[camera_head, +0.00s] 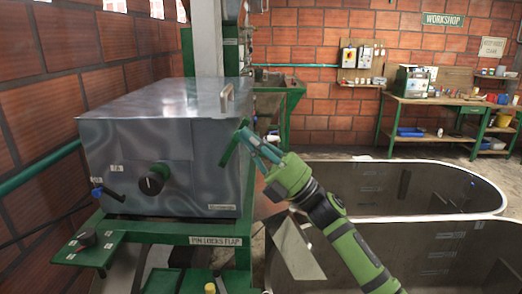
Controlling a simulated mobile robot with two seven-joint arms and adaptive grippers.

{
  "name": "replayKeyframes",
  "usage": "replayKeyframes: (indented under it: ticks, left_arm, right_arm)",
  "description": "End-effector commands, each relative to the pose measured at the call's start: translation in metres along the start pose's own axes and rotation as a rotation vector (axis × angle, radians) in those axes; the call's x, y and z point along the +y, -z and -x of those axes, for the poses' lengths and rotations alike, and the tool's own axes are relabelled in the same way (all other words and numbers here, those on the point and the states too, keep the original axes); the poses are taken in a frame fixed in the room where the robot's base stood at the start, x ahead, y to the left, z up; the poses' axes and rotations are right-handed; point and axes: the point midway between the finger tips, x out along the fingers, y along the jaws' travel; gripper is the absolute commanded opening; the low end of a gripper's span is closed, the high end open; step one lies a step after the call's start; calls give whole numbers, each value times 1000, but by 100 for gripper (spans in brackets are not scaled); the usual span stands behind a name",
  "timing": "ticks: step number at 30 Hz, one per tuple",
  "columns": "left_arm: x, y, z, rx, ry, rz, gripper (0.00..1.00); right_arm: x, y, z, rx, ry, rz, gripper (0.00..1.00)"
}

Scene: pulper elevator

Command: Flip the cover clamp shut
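The metal cover (150,140) is a large grey box on a green frame, with a bar handle (227,98) on its top right edge. A short green bar (231,148) stands tilted at the cover's right front edge; it looks like the cover clamp, but I cannot be sure. My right gripper (250,143) reaches up from the lower right, its teal fingers at the upper end of that bar. The fingers overlap the bar in the view, so I cannot tell whether they grip it or only touch it. My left gripper is not in view.
A black knob (153,180) sticks out of the box's front. A green ledge (85,246) with a dark knob juts out at lower left. Two long dark basins (400,188) lie on the right under my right arm. A green workbench (430,99) stands at the back wall.

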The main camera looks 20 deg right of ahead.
Motion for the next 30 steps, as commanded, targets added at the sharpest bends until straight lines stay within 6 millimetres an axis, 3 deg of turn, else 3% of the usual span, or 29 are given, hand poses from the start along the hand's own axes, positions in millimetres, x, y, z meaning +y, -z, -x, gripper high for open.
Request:
replayKeyframes:
  ticks: [8, 30]
  left_arm:
    - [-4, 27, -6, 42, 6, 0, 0]
    - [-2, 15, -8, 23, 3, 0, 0]
  right_arm:
    - [-2, -3, -17, -23, -1, 2, 0]
    - [-5, -3, -26, -27, 0, 1, 0]
